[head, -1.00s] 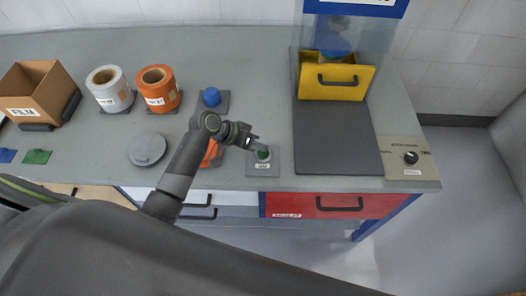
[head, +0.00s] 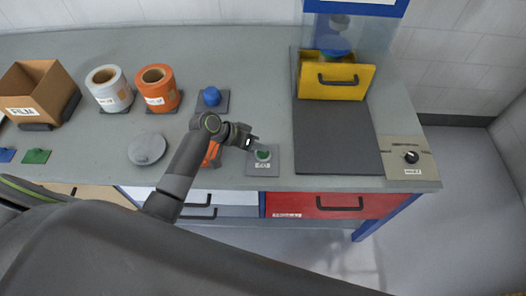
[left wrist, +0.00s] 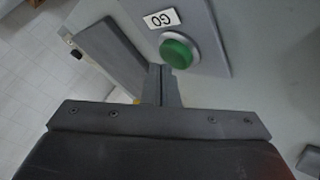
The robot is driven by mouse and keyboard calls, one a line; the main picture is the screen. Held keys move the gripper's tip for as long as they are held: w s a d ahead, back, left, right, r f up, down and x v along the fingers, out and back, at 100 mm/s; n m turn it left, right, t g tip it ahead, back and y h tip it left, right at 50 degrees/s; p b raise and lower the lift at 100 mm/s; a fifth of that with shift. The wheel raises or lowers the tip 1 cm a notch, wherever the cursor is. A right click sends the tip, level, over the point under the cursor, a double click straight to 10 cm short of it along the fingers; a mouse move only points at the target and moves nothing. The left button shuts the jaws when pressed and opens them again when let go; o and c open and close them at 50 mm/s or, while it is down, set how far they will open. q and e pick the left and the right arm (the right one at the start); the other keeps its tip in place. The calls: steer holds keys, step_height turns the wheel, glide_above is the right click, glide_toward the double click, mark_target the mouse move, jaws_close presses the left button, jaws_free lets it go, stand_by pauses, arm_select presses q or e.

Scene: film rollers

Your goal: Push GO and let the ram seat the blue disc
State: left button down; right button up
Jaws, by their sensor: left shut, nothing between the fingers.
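The green GO button (head: 263,155) sits on a grey plate near the bench's front edge; it also shows in the left wrist view (left wrist: 178,50) beside its GO label (left wrist: 160,19). My left gripper (head: 256,144) is shut and empty, its tips close by the button; in the wrist view its fingers (left wrist: 163,85) end at the button's near rim. I cannot tell whether they touch it. A blue round thing (head: 335,45), perhaps the disc or part of the ram, shows inside the clear press housing (head: 375,45), partly behind the yellow guard (head: 333,82). My right gripper is not in view.
A dark mat (head: 335,140) lies before the press, with a knob panel (head: 410,157) at right. A blue knob (head: 211,97), orange roll (head: 157,88), white roll (head: 109,89), grey round lid (head: 147,149) and FILM box (head: 38,92) stand to the left.

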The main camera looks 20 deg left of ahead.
mark_target(259, 153)
arm_select(q)
steer(key=shift+f+b, duration=0.3)
steer(key=shift+f, duration=0.3)
stand_by(0.7)
steer(key=shift+r, duration=0.1)
steer(key=shift+r+p, duration=0.85)
steer(key=shift+p, duration=0.1)
step_height(259, 153, up, 5)
steer(key=p, duration=0.5)
stand_by(0.4)
